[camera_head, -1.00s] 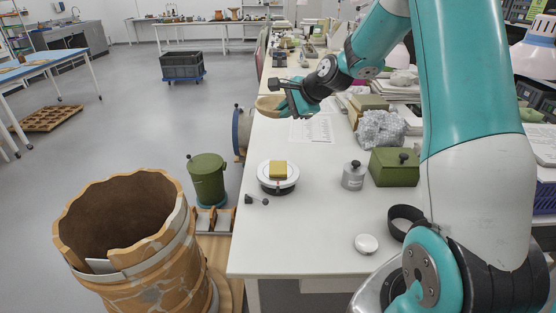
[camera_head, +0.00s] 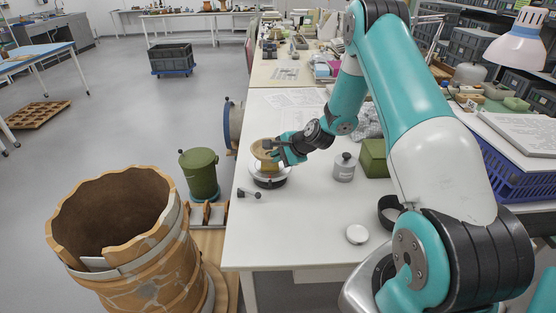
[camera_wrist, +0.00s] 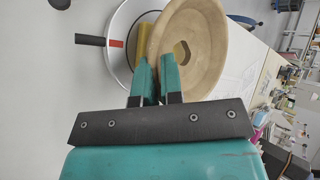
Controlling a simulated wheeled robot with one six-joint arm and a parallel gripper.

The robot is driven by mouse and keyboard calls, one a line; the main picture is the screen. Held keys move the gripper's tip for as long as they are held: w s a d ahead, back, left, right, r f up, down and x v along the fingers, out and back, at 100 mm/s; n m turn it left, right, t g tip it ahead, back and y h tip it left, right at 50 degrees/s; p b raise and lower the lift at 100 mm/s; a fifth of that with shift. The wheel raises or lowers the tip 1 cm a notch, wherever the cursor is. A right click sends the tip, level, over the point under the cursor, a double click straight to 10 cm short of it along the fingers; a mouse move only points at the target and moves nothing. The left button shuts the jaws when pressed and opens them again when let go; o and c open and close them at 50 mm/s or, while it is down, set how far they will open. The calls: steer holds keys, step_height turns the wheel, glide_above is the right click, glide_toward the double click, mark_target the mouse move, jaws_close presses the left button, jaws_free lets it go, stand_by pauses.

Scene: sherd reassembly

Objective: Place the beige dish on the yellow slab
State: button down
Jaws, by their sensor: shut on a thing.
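The beige dish (camera_head: 262,150) is held in my gripper (camera_head: 272,153) above the round turntable in the head view. In the wrist view the dish (camera_wrist: 207,30) shows large, with its rim between the two fingers of my gripper (camera_wrist: 157,72). The yellow slab (camera_wrist: 143,45) lies on the white-topped turntable (camera_wrist: 120,38), partly hidden behind the dish and a finger. In the head view a little of the slab (camera_head: 268,168) shows just under the dish. I cannot tell whether dish and slab touch.
A grey weight with a knob (camera_head: 344,168) and a green box (camera_head: 373,158) stand to the right on the white table (camera_head: 290,225). A white round lid (camera_head: 357,234) lies in front. The front middle is clear.

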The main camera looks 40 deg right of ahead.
steer(key=shift+f, duration=0.75)
steer(key=c, duration=1.3)
jaws_free()
steer(key=shift+f, duration=0.1)
steer(key=shift+o, duration=0.2)
